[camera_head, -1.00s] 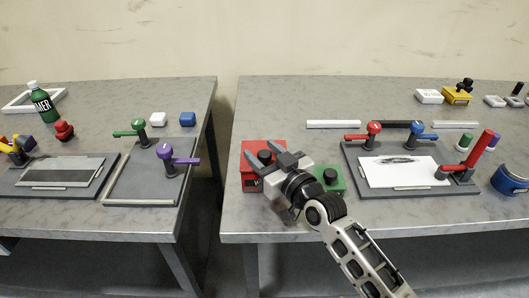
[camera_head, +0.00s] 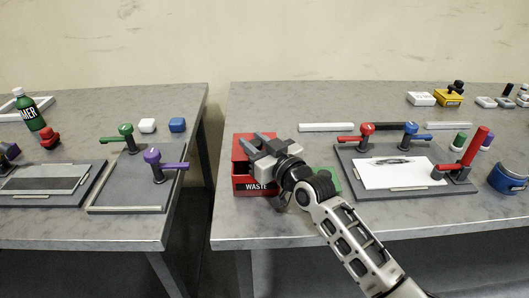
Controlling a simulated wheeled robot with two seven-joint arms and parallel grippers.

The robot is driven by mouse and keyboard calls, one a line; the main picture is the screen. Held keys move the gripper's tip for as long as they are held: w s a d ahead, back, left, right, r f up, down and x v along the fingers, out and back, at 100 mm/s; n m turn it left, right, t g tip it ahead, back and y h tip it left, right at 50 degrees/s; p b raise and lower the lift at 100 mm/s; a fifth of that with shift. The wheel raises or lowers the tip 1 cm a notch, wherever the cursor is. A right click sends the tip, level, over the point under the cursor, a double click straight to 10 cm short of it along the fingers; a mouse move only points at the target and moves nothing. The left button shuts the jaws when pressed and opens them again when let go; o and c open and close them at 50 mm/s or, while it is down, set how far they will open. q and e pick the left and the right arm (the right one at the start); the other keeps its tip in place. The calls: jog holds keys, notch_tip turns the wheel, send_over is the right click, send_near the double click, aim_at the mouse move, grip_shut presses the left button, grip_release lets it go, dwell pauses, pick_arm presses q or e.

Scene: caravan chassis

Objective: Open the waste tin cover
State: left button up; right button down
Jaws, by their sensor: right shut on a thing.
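The red waste tin (camera_head: 243,187), with a black WASTE label on its front, stands near the front left of the right table. Its red cover (camera_head: 239,143) looks tilted up at the back, with a dark opening showing below it. My right gripper (camera_head: 254,144) is over the tin, its two grey fingers pointing to the back left. It is shut on the cover, apparently at its black knob, which the gripper hides. My left gripper is out of view.
A green box (camera_head: 335,182) is right beside the tin, mostly hidden by my right wrist. A grey board (camera_head: 345,160) with red and blue levers and white paper (camera_head: 385,173) lies further right. A gap separates the left table (camera_head: 130,228) from this one.

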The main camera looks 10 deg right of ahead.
jog(key=c, duration=1.1)
grip_release()
jog(key=b+v, duration=0.1)
jog(key=v, duration=1.5)
